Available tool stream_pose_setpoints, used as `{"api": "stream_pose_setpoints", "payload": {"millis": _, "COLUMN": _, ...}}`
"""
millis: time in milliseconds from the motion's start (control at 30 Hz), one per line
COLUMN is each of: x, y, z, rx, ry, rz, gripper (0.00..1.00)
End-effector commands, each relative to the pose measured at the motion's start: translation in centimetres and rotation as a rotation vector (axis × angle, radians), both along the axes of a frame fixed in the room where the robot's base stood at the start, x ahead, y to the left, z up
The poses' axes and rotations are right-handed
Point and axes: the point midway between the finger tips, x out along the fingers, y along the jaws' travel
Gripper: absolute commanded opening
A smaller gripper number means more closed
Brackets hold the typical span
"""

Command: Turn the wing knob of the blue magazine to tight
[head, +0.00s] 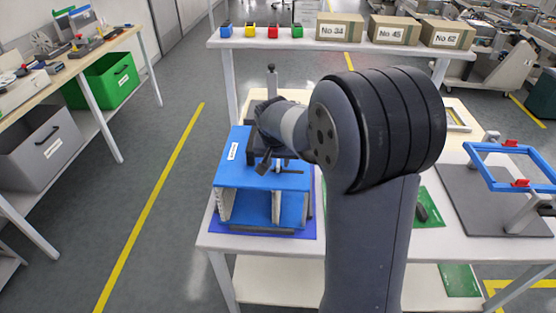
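The blue magazine (230,172) stands on a blue mat (223,229) at the left of the white trolley top. It is a box with a blue top, an open front and pale ribbed inner walls. I cannot make out the wing knob; the gripper and wrist cover that area.
To the right are a green mat (432,212) with a dark item and a blue frame (505,186) with red clips on a grey plate (462,195). A shelf (340,45) behind holds small coloured bins and cartons. A side bench (60,75) is at left; the floor between is clear.

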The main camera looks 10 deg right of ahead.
Motion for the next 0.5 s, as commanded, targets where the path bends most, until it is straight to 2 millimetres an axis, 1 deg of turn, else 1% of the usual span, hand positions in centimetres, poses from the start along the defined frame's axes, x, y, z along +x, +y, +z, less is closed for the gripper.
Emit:
{"api": "stream_pose_setpoints", "payload": {"millis": 167, "x": -0.8, "y": 0.4, "z": 2.3, "rx": 0.001, "ry": -0.006, "rz": 0.001, "gripper": 0.30}}
{"api": "stream_pose_setpoints", "payload": {"millis": 400, "x": -2.6, "y": 0.9, "z": 6.9, "rx": 0.001, "ry": -0.007, "rz": 0.000, "gripper": 0.30}}
{"api": "stream_pose_setpoints", "payload": {"millis": 500, "x": -3.1, "y": 1.2, "z": 8.3, "rx": 0.000, "ry": -0.005, "rz": 0.001, "gripper": 0.30}}
